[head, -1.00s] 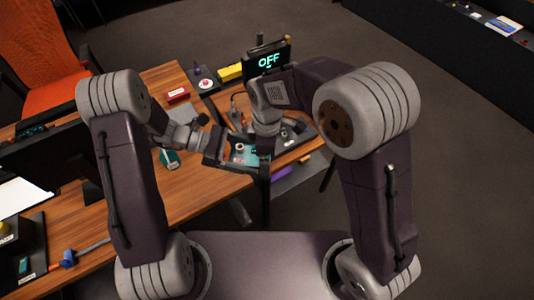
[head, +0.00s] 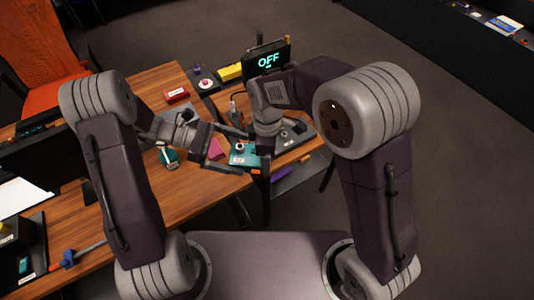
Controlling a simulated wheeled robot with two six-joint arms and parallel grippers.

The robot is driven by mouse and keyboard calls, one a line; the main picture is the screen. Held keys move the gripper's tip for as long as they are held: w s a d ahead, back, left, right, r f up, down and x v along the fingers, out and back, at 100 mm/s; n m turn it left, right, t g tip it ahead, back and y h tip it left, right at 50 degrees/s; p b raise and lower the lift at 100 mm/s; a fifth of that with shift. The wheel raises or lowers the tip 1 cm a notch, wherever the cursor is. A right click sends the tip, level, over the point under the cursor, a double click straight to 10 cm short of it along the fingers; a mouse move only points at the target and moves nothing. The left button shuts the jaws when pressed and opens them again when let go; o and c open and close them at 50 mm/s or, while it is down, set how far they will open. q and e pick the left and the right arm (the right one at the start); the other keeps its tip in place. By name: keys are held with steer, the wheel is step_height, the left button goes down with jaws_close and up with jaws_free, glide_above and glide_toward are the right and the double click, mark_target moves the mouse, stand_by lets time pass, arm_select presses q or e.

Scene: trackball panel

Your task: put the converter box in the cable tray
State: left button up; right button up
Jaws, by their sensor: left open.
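A teal box (head: 250,160) with a pale label and a round knob on top shows by the desk's near right edge; I take it for the converter box. My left gripper (head: 233,153) is open beside it, its fingers reaching from the left toward the box. I cannot tell whether they touch it. My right gripper (head: 265,162) points down just right of the box, mostly hidden by its own wrist; its jaws cannot be made out. A grey tray (head: 300,176) below the desk edge, with a purple piece in it, looks like the cable tray.
A dark panel (head: 297,137) lies right of my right wrist. A small screen reading OFF (head: 268,61) stands behind. A pink piece (head: 216,149), a teal-and-white item (head: 169,158) and a red block (head: 177,95) lie on the wooden desk (head: 150,195).

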arm_select(q)
steer(key=s+v, duration=0.1)
steer(key=v, duration=0.7)
steer(key=s+a+f+m+g+y, duration=0.1)
steer(key=s+a+f+m+y, duration=0.55)
steer(key=f+y, duration=0.35)
steer(key=s+d+r+m+t+y, duration=0.2)
steer(key=d+r+m+t+y, duration=0.1)
steer(key=m, duration=0.7)
steer(key=shift+s+d+r, duration=0.35)
steer(key=shift+d+r, duration=0.4)
steer(key=shift+d, duration=0.05)
